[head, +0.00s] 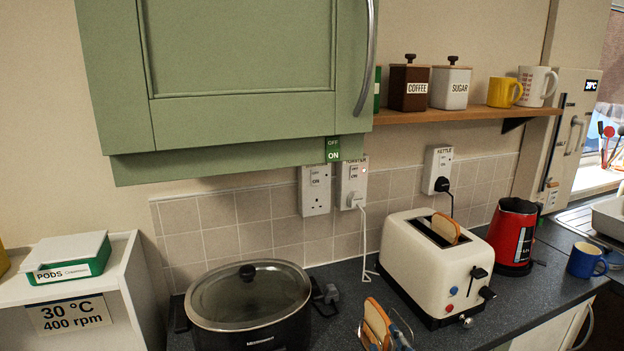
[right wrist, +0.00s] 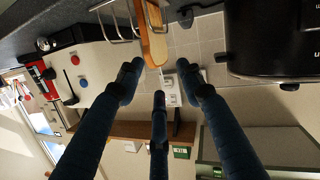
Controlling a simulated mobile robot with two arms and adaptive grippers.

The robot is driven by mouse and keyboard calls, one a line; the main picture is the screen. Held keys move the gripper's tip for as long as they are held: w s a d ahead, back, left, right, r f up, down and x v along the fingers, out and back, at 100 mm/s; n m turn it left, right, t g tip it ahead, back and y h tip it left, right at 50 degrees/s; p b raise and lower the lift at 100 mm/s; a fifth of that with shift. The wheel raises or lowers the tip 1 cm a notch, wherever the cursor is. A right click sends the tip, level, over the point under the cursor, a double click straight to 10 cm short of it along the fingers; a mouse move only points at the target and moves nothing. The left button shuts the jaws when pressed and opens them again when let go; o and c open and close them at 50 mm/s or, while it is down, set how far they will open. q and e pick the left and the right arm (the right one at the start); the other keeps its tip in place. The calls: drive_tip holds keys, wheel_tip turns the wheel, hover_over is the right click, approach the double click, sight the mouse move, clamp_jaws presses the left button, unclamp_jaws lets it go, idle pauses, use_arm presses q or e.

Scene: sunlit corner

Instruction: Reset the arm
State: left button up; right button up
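My right gripper (right wrist: 160,82) shows in the right wrist view with three dark blue fingers spread apart and nothing between them. A slice of bread (right wrist: 154,38) in a wire rack (right wrist: 118,22) is just beyond its fingertips; whether they touch cannot be told. In the head view the bread (head: 377,322) and rack (head: 401,325) are at the bottom edge, with small blue parts beside them that look like my fingertips. My left gripper is in neither view.
A cream toaster (head: 425,265) with bread in its slot stands right of the rack. A black slow cooker (head: 250,315) is on the left, a red kettle (head: 512,235) and blue mug (head: 585,262) on the right. A green cupboard (head: 230,50) and shelf (head: 470,114) hang above.

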drive_tip(key=s+d+f+m+g, duration=0.1)
drive_tip(key=s+d+f+g, duration=0.35)
drive_tip(key=s+f, duration=0.75)
drive_tip(key=s+d+f+m+g, duration=0.1)
drive_tip(key=s+f+g, duration=0.7)
drive_tip(key=s, duration=0.7)
wheel_tip(320, 180, down, 27)
drive_tip(key=s, duration=0.2)
drive_tip(key=s+d+f+g+h, duration=0.1)
drive_tip(key=s+d+f, duration=0.1)
drive_tip(key=s+f, duration=1.4)
drive_tip(key=shift+s+d+f+g, duration=0.25)
drive_tip(key=shift+s+d+g, duration=0.1)
drive_tip(key=shift+s, duration=0.25)
